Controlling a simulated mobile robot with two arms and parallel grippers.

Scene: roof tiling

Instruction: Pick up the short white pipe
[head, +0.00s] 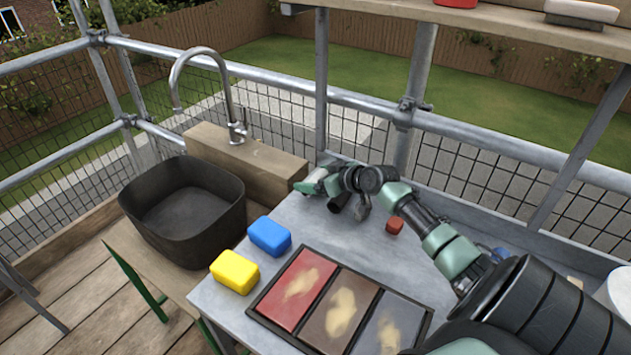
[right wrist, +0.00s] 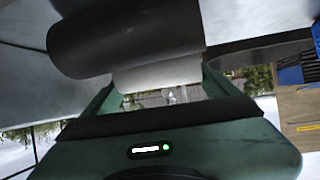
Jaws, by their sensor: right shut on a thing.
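My right gripper (head: 314,182) is at the far left corner of the grey worktop, by the wooden sink block. In the right wrist view its two green fingers (right wrist: 158,95) are shut on the short white pipe (right wrist: 157,73), which lies across between them. A dark cylinder (right wrist: 125,38) is in front of the white pipe and hides part of it. In the head view the pipe is too small and too covered by the gripper to make out clearly. My left gripper is not in view.
A blue block (head: 269,236) and a yellow block (head: 234,272) lie at the worktop's left edge, beside a three-panel tray (head: 258,310). A small red piece (head: 394,226) lies near my right arm. A black basin (head: 180,222) and a tap (head: 237,130) stand left. Scaffold rails border the back.

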